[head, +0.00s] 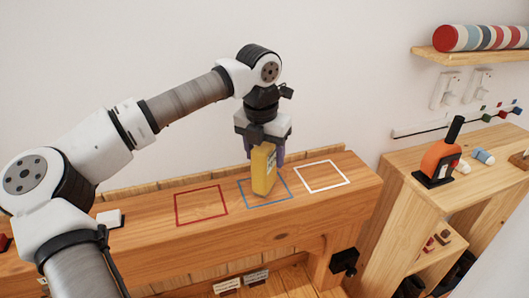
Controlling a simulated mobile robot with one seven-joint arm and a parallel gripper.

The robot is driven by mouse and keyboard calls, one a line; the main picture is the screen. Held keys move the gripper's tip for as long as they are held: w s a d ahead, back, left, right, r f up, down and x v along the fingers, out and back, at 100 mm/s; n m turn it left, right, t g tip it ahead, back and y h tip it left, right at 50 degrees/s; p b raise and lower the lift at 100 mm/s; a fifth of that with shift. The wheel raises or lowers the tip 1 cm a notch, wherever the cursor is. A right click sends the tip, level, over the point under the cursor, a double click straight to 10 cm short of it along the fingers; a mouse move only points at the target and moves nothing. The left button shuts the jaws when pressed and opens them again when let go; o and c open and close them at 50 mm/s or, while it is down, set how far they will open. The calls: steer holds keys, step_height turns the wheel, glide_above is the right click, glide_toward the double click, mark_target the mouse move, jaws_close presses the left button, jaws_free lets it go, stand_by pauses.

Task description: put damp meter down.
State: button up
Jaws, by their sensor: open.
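The damp meter (264,170) is a yellow upright block with a dark upper part. It stands in the blue outlined square (283,198) on the wooden bench top. My gripper (265,157) is right above and around its upper part, pointing down. The fingers are open, one on each side of the meter. The meter's base appears to rest on the bench within the blue outline. Its far side is hidden.
A red outlined square (201,222) lies left and a white outlined square (322,191) right; both are empty. A white block (110,218) lies further left. An orange tool (440,160) stands on the shelf unit (400,172) at right. A striped roll (482,38) lies on the wall shelf.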

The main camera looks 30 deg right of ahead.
steer(key=r, duration=0.4)
steer(key=a+r+b, duration=0.1)
steer(key=r, duration=0.7)
steer(key=shift+s+a+r, duration=0.1)
steer(key=shift+s+a, duration=0.05)
steer(key=shift+s, duration=0.2)
